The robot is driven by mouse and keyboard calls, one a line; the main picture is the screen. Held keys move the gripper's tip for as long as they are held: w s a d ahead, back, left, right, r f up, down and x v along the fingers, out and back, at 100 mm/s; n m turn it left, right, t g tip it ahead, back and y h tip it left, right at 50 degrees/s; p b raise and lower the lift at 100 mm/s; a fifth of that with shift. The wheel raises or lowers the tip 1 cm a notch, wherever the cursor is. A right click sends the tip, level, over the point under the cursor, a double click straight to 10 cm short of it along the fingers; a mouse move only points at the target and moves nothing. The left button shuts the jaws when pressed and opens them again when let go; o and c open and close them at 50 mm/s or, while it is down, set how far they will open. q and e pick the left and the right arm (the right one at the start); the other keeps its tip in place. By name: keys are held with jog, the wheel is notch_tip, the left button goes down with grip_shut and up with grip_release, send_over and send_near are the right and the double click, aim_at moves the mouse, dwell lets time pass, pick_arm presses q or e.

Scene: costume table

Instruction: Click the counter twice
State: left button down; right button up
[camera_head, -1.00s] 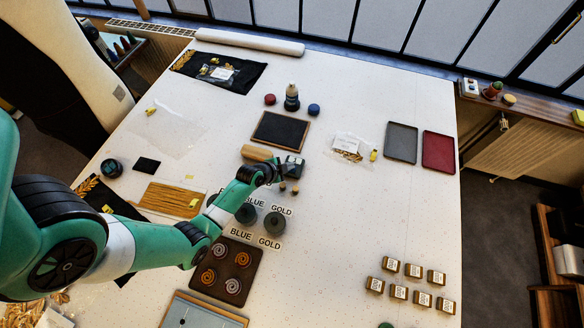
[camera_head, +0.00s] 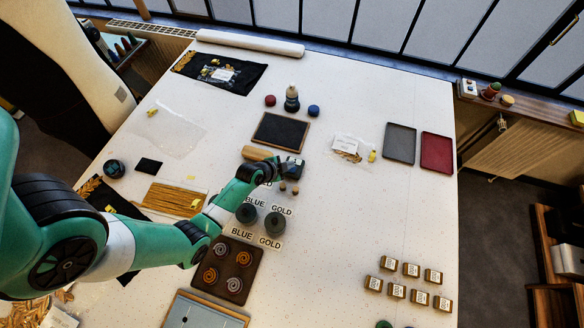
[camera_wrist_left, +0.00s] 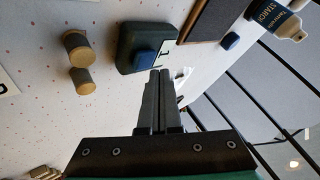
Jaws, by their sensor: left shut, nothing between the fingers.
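The counter (camera_head: 293,167) is a dark grey box near the middle of the table. In the left wrist view the counter (camera_wrist_left: 134,40) shows a blue button (camera_wrist_left: 146,62) and a white display with a dark mark, seen at an angle. My left gripper (camera_head: 279,163) is at the counter's left side in the head view. In the left wrist view the left gripper (camera_wrist_left: 160,74) is shut and empty, its tips beside the button's edge. I cannot tell whether they touch it. My right gripper is not in view.
A dark framed board (camera_head: 280,132) lies behind. Grey spools (camera_head: 275,223) stand nearer.

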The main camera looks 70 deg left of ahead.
pick_arm(q)
jog(key=shift+r+p, duration=2.35)
jog(key=shift+r, duration=0.25)
jog(key=shift+f, duration=0.1)
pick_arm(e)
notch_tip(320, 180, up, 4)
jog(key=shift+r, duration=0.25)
